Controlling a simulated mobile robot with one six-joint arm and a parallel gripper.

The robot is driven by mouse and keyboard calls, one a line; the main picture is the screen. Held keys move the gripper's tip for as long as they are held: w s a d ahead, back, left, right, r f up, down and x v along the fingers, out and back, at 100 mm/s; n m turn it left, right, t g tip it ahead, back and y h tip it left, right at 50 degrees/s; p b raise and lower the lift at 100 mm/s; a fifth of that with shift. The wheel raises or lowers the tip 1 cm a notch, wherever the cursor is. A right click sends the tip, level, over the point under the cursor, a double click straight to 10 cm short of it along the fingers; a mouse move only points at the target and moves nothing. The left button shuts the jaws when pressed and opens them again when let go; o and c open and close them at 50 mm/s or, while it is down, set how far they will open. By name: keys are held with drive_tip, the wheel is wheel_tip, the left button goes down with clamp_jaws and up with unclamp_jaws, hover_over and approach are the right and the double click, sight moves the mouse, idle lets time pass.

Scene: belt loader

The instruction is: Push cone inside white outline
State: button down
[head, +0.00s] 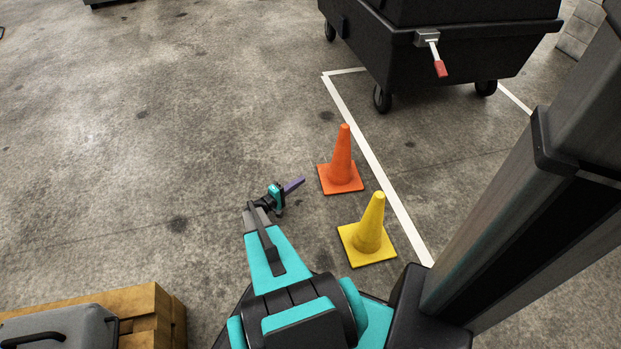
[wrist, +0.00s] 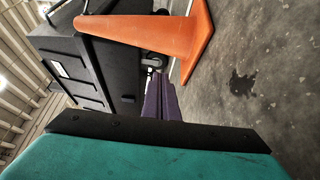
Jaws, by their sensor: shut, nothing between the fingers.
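An orange cone (head: 341,160) stands upright on the concrete, just left of the white outline (head: 368,155), outside it. A yellow cone (head: 369,230) stands upright nearer to me, also on the left side of the line. My gripper (head: 300,183), with purple fingers, is shut and empty. It is low, left of the orange cone's base, pointing toward it, with a small gap. In the wrist view, turned sideways, the orange cone (wrist: 150,36) fills the upper middle, beyond the purple fingers (wrist: 161,98).
A black wheeled cart (head: 440,45) with a red-tipped handle stands inside the outline at the back. A wooden pallet (head: 150,310) with a grey case (head: 60,327) is at the lower left. The floor at the left is clear.

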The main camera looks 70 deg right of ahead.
drive_tip(key=b, duration=0.3)
hover_over(323, 181)
drive_tip(key=w+a, duration=0.2)
drive_tip(key=w, duration=0.2)
drive_tip(key=shift+s+d+f, duration=0.1)
drive_tip(key=shift+s+d, duration=0.1)
drive_tip(key=shift+s, duration=0.05)
drive_tip(key=s, duration=0.1)
drive_tip(key=s+d+b, duration=0.1)
drive_tip(key=shift+s+b, duration=0.3)
drive_tip(key=shift+s, duration=0.05)
drive_tip(key=shift+s+d, duration=0.2)
drive_tip(key=shift+s, duration=0.3)
